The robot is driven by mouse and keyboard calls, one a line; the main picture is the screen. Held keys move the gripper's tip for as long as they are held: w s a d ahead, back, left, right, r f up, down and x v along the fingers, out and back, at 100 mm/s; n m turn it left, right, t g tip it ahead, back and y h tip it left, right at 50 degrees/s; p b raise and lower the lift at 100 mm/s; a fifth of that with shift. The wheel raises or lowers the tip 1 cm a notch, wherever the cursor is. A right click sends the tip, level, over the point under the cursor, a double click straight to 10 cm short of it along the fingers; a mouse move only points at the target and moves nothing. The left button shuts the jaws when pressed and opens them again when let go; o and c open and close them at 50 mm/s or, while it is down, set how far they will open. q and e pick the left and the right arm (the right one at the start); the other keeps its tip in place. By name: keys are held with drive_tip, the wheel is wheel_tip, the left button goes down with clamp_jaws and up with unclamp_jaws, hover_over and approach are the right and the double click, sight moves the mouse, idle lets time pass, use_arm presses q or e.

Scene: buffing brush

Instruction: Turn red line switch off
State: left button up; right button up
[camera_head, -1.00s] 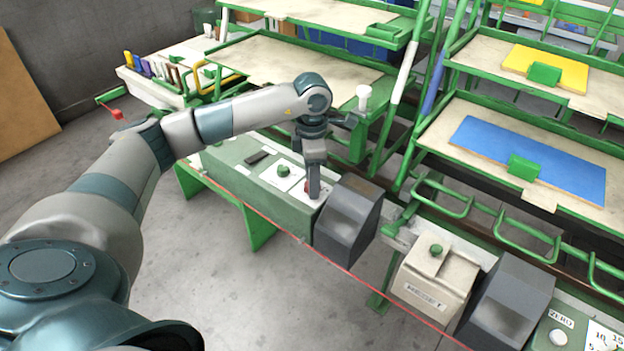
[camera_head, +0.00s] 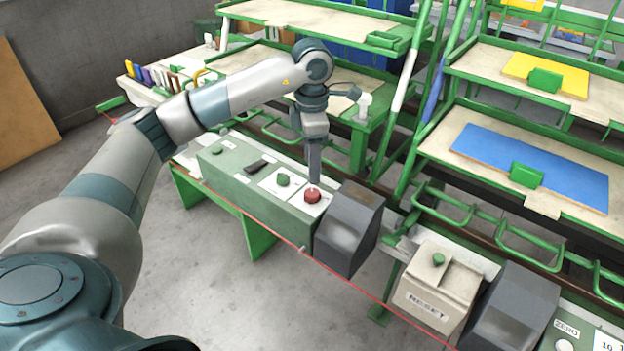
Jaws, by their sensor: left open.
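The red switch (camera_head: 313,195) is a round red knob on a white plate, at the right end of the top of a long green control box (camera_head: 235,185). A green knob (camera_head: 283,180) on its own white plate sits just left of it. My left gripper (camera_head: 314,180) points down, with its fingers right at the red switch, just behind or above it. I cannot tell whether they touch it. The left gripper is open, though its fingers look close together from this angle. My right gripper is not in view.
A dark grey slanted box (camera_head: 348,228) stands close to the right of the red switch. Farther right is a beige RESET box (camera_head: 435,285) with a green knob. A red line (camera_head: 350,275) runs along the front. Green racks stand behind.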

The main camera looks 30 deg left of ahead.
use_arm(q)
wheel_tip(320, 180, up, 9)
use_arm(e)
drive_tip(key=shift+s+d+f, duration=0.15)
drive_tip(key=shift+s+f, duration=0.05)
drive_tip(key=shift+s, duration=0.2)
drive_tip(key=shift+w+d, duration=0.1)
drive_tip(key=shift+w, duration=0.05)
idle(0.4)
